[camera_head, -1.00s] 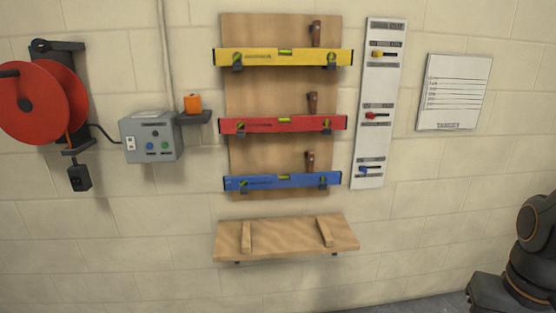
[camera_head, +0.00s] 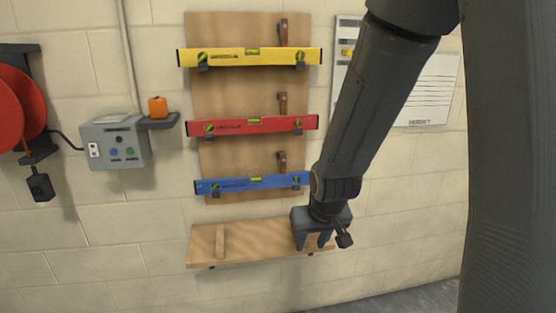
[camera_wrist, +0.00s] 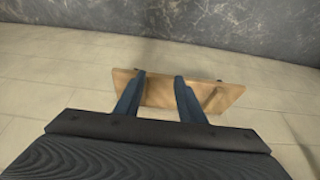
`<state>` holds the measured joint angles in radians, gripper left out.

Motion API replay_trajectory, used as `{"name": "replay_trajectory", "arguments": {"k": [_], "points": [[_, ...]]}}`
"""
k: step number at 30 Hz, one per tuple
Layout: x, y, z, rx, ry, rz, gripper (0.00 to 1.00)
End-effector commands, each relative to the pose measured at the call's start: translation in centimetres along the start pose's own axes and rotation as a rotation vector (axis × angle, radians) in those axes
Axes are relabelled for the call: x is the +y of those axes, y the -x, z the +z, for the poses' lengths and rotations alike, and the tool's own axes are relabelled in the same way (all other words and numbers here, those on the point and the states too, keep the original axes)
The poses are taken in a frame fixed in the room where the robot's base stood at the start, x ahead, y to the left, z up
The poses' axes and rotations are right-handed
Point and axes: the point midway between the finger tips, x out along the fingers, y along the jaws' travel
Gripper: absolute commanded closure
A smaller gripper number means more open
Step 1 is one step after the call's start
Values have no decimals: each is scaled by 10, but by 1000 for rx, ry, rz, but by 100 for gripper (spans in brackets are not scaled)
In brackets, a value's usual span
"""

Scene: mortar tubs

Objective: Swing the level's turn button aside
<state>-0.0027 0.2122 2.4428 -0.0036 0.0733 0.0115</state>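Three spirit levels rest on brackets on a wooden wall board: yellow (camera_head: 225,57), red (camera_head: 230,127), blue (camera_head: 235,185). A brown upright turn button stands above the right part of each: top one (camera_head: 283,28), middle one (camera_head: 283,102), lowest one (camera_head: 281,161). My gripper (camera_head: 313,242) hangs fingers-down in front of the right part of the wooden shelf, below the blue level. My arm hides the blue level's right end. In the wrist view the fingers (camera_wrist: 160,76) are apart with nothing between them, above the shelf.
The wooden shelf (camera_head: 258,243) has a cleat (camera_head: 220,241) at left; it also shows in the wrist view (camera_wrist: 160,92). A grey control box (camera_head: 115,142), orange block (camera_head: 158,106) and red reel (camera_head: 10,110) are at left. My arm partly covers the slider panel (camera_head: 346,30) and paper sheet (camera_head: 435,90).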

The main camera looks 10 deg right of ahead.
Motion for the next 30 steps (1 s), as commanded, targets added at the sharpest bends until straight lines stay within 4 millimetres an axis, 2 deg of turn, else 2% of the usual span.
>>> {"name": "replay_trajectory", "arguments": {"k": [1, 3, 6, 9, 12, 15, 18, 25, 30], "points": [[-1, -11, -27, 77, 2, -2, 64], [-2, -24, -67, 206, 4, 0, 64], [-2, -36, -120, 389, 5, -1, 64], [-3, -43, -166, 572, 6, -2, 64], [-2, -43, -204, 748, 6, -2, 64], [-2, -39, -230, 901, 6, -3, 64], [-2, -34, -246, 1021, 6, -3, 64], [-1, -25, -262, 1152, 5, -3, 64], [-1, -31, -279, 1161, 5, -2, 64]]}}
